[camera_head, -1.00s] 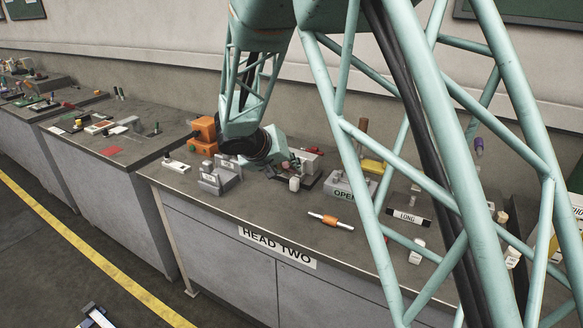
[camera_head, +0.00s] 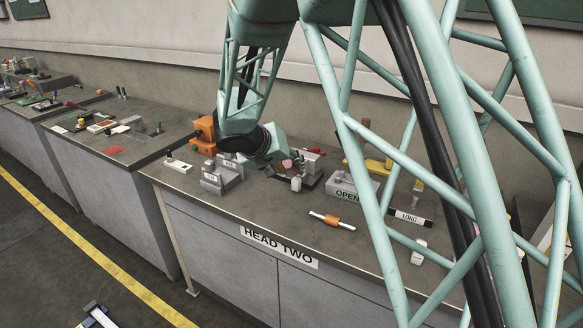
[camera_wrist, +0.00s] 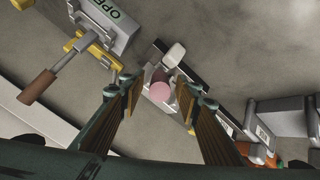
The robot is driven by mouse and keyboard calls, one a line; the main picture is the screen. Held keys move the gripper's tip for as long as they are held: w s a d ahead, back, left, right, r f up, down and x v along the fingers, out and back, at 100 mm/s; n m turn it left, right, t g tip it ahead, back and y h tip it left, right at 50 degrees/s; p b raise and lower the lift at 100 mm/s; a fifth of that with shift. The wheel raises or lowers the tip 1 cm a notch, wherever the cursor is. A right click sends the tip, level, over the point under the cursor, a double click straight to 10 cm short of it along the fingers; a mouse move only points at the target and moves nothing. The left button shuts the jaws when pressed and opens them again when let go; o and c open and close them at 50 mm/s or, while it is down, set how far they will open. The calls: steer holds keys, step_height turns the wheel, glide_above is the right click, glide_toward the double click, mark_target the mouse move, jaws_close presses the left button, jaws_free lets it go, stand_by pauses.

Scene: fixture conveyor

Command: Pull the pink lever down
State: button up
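The pink lever shows as a round pink knob (camera_wrist: 159,91) near the middle of the wrist view, on a grey fixture with a dark base. In the head view the knob (camera_head: 287,164) is small and partly hidden beside my wrist. My gripper (camera_wrist: 158,86) is open, with one finger on each side of the knob in the wrist view. Gaps show between the knob and both fingers, so it is not gripped. The gripper's height above the knob is hard to tell. The lever's shaft is mostly hidden under the knob.
A white block (camera_wrist: 174,53) sits close by the knob. Grey blocks (camera_head: 221,177) and an orange box (camera_head: 204,134) are left. An orange-banded rod (camera_head: 332,220) lies in front.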

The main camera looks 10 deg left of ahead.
steer(key=v, duration=1)
steer(key=shift+s+r, duration=0.2)
